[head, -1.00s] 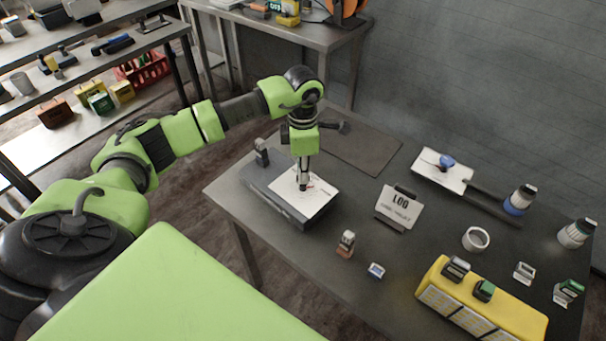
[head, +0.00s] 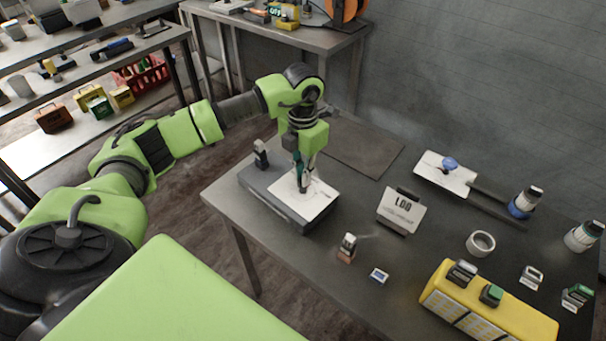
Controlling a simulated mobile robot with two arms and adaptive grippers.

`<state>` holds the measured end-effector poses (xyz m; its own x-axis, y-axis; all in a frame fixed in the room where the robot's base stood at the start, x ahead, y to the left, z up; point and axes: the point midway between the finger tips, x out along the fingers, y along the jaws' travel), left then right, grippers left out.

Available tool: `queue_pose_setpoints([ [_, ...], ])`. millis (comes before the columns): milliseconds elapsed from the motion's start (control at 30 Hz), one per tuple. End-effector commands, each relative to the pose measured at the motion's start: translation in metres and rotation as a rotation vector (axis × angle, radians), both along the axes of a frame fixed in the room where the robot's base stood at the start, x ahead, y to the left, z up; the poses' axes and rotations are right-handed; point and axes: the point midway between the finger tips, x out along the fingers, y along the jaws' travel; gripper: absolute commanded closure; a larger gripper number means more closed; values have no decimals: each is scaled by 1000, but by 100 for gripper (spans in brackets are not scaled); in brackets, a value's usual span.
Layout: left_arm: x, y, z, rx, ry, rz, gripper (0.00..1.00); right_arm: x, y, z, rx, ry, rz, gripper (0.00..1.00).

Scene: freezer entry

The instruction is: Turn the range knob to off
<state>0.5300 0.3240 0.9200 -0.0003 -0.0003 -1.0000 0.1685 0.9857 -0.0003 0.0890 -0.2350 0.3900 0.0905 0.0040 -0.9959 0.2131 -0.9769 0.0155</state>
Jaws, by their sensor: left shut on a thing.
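A flat grey instrument box (head: 266,197) lies on the table with a white panel (head: 318,202) on its top face. Thin dark and reddish marks show on the panel, too small to read. My left gripper (head: 302,187) comes down from above onto the white panel. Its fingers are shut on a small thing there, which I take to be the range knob. The fingers hide the knob, so its pointer and setting cannot be read. My right gripper is out of view.
A LOG sign (head: 401,212) stands right of the box. A small upright item (head: 261,152) is at its back left. A yellow case (head: 487,311), a tape ring (head: 480,243) and a clipboard (head: 445,172) are farther right. A dark mat (head: 365,150) lies behind.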

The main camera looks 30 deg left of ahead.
Motion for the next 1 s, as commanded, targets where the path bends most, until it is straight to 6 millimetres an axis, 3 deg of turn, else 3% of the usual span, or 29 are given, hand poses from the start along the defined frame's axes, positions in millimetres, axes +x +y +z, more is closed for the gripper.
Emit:
queue_pose_setpoints([
  [500, 0, 0, 1, 0, 0, 21, 100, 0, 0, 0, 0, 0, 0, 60],
  [600, 0, 0, 1, 0, 0, 21, 74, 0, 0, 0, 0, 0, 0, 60],
  [1000, 0, 0, 5, 0, -1, 20, 74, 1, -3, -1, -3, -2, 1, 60],
])
